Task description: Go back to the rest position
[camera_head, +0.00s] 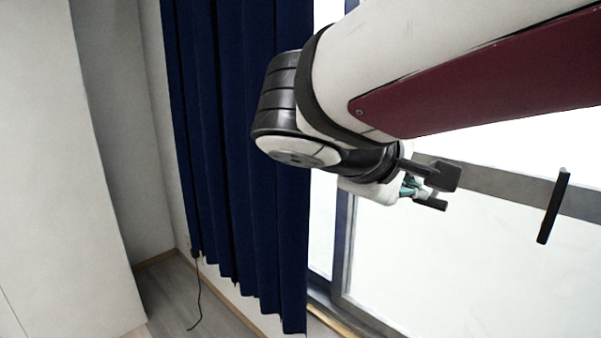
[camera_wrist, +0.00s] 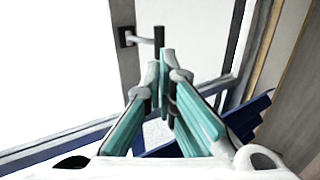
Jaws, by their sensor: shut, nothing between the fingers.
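My gripper (camera_head: 420,190) is at the end of my arm, in front of the window at the right of the head view. Its teal fingers are partly hidden there by dark parts. In the wrist view my gripper (camera_wrist: 166,56) has its fingertips together with nothing between them. A dark upright window handle (camera_wrist: 159,41) shows just beyond the fingertips; I cannot tell whether they touch it. My arm crosses the upper right of the head view.
The window (camera_head: 470,260) fills the right side, with a dark bar (camera_head: 553,205) on it. A dark blue curtain (camera_head: 235,150) hangs left of my arm. A white panel (camera_head: 60,170) stands at far left. Some wooden floor (camera_head: 180,290) is visible, with a black cord (camera_head: 199,290) near the curtain.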

